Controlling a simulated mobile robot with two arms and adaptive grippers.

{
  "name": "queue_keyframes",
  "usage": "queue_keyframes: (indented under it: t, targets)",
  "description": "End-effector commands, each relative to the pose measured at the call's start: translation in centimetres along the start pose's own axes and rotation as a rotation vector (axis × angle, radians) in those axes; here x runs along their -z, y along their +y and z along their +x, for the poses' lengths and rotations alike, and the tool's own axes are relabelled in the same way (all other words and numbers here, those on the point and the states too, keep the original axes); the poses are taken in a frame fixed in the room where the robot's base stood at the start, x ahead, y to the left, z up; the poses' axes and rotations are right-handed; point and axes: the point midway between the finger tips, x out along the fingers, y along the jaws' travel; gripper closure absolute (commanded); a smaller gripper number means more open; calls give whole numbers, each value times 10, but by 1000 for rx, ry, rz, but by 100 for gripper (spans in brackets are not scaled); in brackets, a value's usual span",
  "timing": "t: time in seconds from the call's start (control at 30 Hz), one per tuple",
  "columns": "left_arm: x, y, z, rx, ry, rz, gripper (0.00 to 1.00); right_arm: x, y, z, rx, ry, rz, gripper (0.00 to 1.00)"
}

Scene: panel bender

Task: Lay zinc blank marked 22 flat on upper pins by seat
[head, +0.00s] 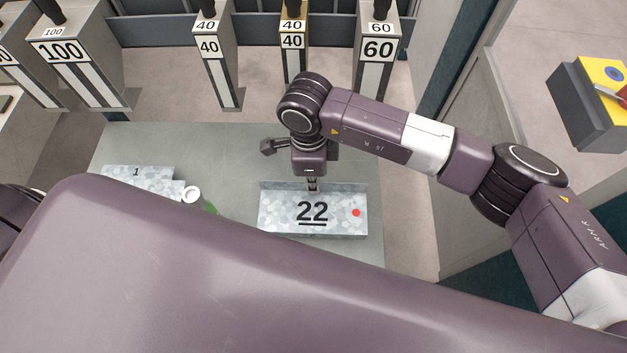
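The zinc blank marked 22 (283,222) is a mottled grey sheet with a black underlined 22 and a red dot near its right end. It is over the grey table, number facing up; I cannot tell whether it rests on the table or is slightly raised. My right gripper (313,187) points down at the middle of its far edge, and its narrow fingertips overlap that edge. Whether they are closed on the sheet is too small to tell. My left gripper is not in view. I cannot make out the upper pins or the seat.
A blank marked 1 (137,173) lies on the grey table (225,142) at the left. A green bottle with a white cap (191,194) is partly hidden by my body. Upright tool blocks marked 100, 40 and 60 (378,50) stand behind. A yellow-topped control box (590,105) is right.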

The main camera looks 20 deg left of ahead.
Motion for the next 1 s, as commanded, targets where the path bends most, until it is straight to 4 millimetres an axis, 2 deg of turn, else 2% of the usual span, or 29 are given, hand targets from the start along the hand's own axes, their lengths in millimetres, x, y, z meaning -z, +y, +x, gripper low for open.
queue_keyframes:
  t: [0.33, 0.57, 0.87, 1.0]
  targets:
    - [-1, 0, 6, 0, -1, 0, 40, 0, 0, 5, 0, -1, 0, 100]
    - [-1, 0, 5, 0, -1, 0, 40, 0, 0, 4, 0, -1, 0, 76]
    - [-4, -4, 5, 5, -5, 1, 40, 0, 0, 3, 0, 0, 0, 75]
    - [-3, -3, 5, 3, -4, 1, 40, 0, -2, -10, 4, 0, 0, 75]
